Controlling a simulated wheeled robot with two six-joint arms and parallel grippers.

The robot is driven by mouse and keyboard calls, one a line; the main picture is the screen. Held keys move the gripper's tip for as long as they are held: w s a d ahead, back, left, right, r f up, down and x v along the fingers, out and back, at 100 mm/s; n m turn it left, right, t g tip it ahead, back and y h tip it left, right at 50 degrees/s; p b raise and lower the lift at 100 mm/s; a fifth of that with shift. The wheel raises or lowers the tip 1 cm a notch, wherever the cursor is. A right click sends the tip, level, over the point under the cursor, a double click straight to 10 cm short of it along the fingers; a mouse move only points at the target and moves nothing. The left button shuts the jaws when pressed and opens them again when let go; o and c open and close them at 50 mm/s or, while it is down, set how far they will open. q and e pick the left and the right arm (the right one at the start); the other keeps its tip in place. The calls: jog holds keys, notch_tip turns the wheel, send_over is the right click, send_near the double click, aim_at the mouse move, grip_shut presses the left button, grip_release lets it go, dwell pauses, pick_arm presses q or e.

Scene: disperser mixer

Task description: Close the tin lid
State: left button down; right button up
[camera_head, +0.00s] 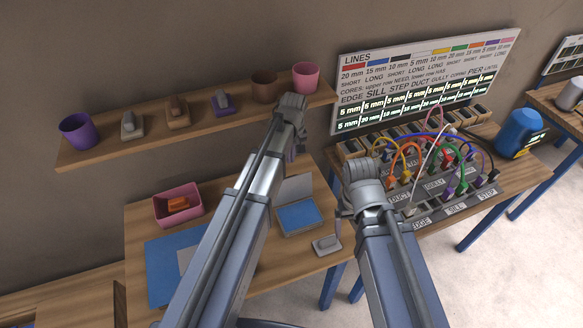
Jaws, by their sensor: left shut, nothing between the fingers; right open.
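A small flat tin (300,219) with a blue pad inside lies on the wooden table, right of my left arm. Its grey lid (295,188) stands raised at the back edge, tilted open. My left gripper (299,146) is shut and empty, above and behind the lid, near the shelf's right end; my own arm partly hides it. My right gripper (345,212) is open and empty, to the right of the tin and apart from it; its fingers are small and partly hidden by the wrist.
A stamp (327,244) stands just in front of the tin. A pink tray (178,204) with an orange block and a blue mat (165,268) lie at left. A wall shelf (90,151) holds cups and stamps. A cable panel (440,180) stands at right.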

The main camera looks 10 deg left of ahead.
notch_tip(320, 180, down, 10)
jog(key=b, duration=0.9)
jog(key=shift+b, duration=0.4)
